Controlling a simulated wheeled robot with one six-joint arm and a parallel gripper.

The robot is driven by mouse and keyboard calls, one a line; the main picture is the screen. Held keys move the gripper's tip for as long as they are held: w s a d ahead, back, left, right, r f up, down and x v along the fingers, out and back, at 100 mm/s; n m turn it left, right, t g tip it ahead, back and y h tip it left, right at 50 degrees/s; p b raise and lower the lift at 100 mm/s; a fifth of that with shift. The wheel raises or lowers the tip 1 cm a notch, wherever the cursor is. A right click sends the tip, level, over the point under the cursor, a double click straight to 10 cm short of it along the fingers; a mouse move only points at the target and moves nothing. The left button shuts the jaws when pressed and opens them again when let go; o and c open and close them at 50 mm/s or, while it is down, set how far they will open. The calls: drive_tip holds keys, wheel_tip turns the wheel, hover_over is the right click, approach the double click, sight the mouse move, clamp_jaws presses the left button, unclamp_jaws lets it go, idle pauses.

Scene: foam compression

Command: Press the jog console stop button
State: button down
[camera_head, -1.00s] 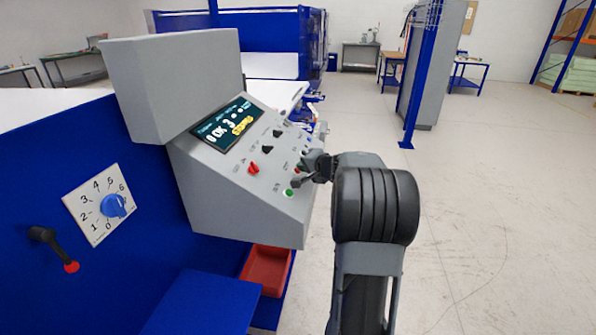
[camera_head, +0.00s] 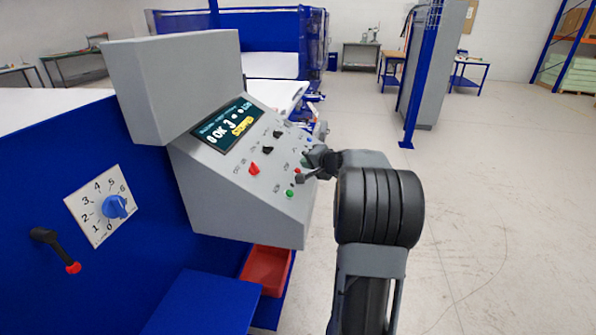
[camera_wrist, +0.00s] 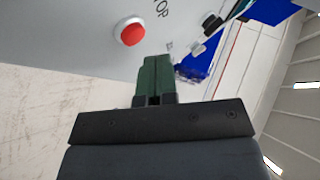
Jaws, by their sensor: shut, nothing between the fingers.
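The jog console (camera_head: 215,190) is a grey sloped box on the left, with buttons and knobs on its face. A red button in a white ring (camera_wrist: 130,32) shows in the wrist view, beside lettering of which "TOP" is readable. It shows as a small red spot in the head view (camera_head: 297,170). My gripper (camera_wrist: 156,60) is shut and empty, its dark green fingers together. Its tips lie right of and below the red button in the wrist view, apart from it in the picture. In the head view my gripper (camera_head: 303,177) is close to the console's right edge.
The console also has a green button (camera_head: 290,191), a red knob (camera_head: 253,168), black knobs and a lit screen (camera_head: 228,122) with a yellow label. A red bin (camera_head: 267,268) sits below. Open floor lies to the right.

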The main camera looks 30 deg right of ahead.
drive_tip(key=r, duration=0.1)
drive_tip(key=s+d+r+p, duration=0.1)
drive_tip(key=r, duration=0.2)
drive_tip(key=shift+s+d+p, duration=0.3)
drive_tip(key=shift+s+d, duration=0.05)
idle(0.6)
